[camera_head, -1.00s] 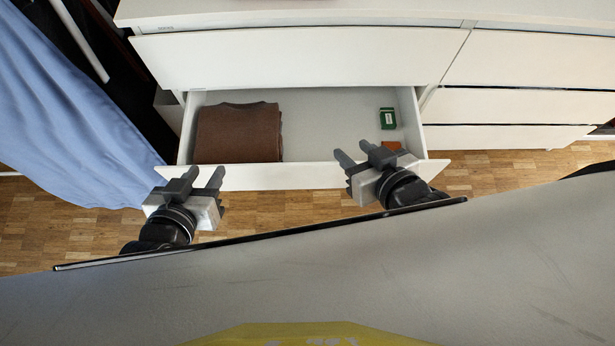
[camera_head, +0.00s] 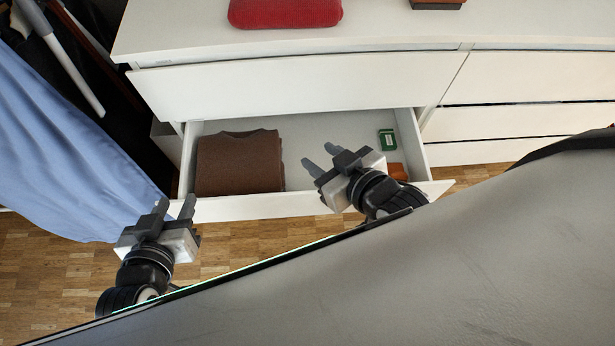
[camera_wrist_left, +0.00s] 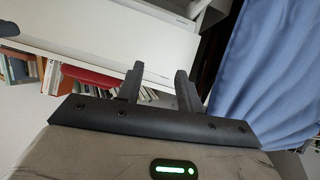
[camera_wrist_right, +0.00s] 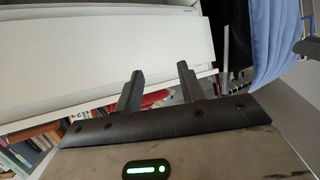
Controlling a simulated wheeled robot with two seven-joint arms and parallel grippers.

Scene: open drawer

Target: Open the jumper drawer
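A white drawer (camera_head: 240,207) below the dresser's wide top-left drawer is pulled well out. A folded brown cloth (camera_head: 240,164), perhaps a jumper, lies at its left. A small green box (camera_head: 387,139) and an orange item (camera_head: 396,171) are at its right. My left gripper (camera_head: 175,204) is open and empty by the drawer front's left end. My right gripper (camera_head: 319,157) is open and empty, showing over the drawer's right half. Both wrist views show spread fingers with nothing between them, the left (camera_wrist_left: 158,78) and the right (camera_wrist_right: 158,75). I see no contact with the drawer.
The white dresser (camera_head: 380,30) carries a red object (camera_head: 285,12) and an orange-brown item (camera_head: 437,3) on top. The wide drawer above (camera_head: 300,85) looks nearly shut. Blue fabric (camera_head: 70,150) hangs at the left, close to my left gripper. Wooden floor (camera_head: 60,270) shows below.

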